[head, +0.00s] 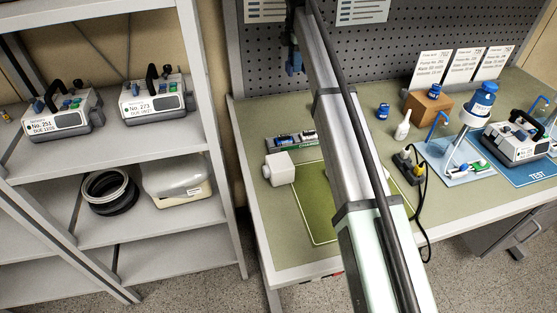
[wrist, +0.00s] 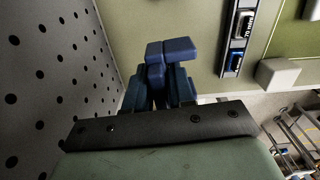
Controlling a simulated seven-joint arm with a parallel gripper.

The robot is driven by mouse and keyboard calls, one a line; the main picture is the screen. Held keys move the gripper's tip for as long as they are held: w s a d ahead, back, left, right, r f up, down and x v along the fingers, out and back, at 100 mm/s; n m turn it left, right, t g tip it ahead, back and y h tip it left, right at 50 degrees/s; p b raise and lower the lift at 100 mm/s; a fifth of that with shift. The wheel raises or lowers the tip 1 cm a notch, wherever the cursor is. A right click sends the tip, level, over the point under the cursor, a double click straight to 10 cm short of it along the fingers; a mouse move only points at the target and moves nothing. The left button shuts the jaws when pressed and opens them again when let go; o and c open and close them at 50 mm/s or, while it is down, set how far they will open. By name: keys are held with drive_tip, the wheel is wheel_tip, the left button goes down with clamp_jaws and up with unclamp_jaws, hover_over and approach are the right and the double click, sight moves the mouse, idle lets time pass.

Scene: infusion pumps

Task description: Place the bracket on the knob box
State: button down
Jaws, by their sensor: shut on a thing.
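My gripper (wrist: 167,78) shows in the wrist view as a cluster of dark blue pieces beyond its black mount. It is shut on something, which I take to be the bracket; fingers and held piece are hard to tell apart. In the head view my gripper (head: 293,62) is small and partly hidden by my arm, up in front of the pegboard. The white knob box (head: 281,168), with a small round knob on its left side, stands on the bench by the green mat. It also shows in the wrist view (wrist: 278,73), right of my gripper and apart from it.
A labelled rack strip (head: 290,141) with small parts lies behind the knob box. The green mat (head: 318,228) is clear where visible. A pegboard (head: 400,40) rises behind the bench. Pumps, bottles and a cardboard box (head: 428,106) stand at right. Shelves (head: 110,150) with pumps stand left.

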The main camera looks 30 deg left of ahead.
drive_tip(key=s+r+n, duration=0.1)
drive_tip(key=s+r, duration=0.1)
drive_tip(key=s, duration=1)
drive_tip(key=m, duration=0.2)
hover_over(276, 158)
wheel_tip(276, 158, down, 2)
drive_tip(key=shift+d+f, duration=0.1)
drive_tip(key=shift+f, duration=4.9)
drive_tip(key=shift+f, duration=0.1)
drive_tip(key=c, duration=1)
unclamp_jaws()
drive_tip(key=shift+o, duration=0.2)
wheel_tip(276, 158, up, 12)
